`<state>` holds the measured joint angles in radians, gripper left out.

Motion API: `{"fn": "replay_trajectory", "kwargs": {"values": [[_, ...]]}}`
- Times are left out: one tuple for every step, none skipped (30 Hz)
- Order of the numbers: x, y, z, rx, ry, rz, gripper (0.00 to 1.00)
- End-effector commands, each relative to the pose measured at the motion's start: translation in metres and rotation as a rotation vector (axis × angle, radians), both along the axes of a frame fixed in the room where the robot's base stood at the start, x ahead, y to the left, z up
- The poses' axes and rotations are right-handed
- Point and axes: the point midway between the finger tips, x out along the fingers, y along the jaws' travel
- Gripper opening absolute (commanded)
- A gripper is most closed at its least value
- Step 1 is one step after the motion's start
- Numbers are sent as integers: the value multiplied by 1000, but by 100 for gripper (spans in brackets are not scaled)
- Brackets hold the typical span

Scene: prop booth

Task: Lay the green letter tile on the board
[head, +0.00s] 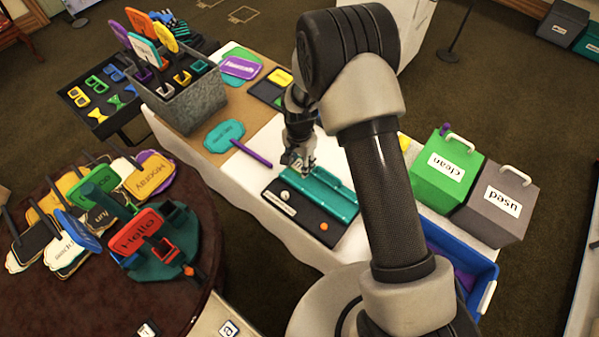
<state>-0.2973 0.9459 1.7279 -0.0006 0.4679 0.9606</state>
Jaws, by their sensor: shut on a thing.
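My gripper (302,167) points down over the far edge of a black board (309,220) on the white-covered table. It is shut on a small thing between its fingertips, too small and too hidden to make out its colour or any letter. A long teal-green holder (330,196) lies along the right side of the black board, just below and right of my gripper. Two small pale pieces (287,203) and an orange ball (323,226) sit on the board. I cannot clearly pick out the green letter tile.
A teal paddle sign (224,136) with a purple handle lies left of my gripper. A grey bin of signs (182,104) stands behind it. A round table (202,263) with signs is front left.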

Motion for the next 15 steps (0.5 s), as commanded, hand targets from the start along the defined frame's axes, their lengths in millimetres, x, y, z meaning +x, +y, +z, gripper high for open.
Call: {"fn": "replay_trajectory", "kwargs": {"values": [[0,0,-4,0,0,0,23],[0,0,-6,1,-1,0,23],[0,0,-7,0,0,0,23],[0,0,-9,0,0,0,23],[0,0,-12,-1,1,0,23],[-1,0,-16,-1,2,0,23],[-1,0,-20,0,3,0,23],[-1,0,-25,-1,2,0,23],[0,0,-32,0,1,0,23],[0,0,-37,0,1,0,23],[0,0,-42,0,1,0,23],[0,0,-46,0,1,0,23],[0,0,-49,0,1,0,23],[0,0,-50,-1,1,0,23],[0,0,-50,0,0,0,23]]}}
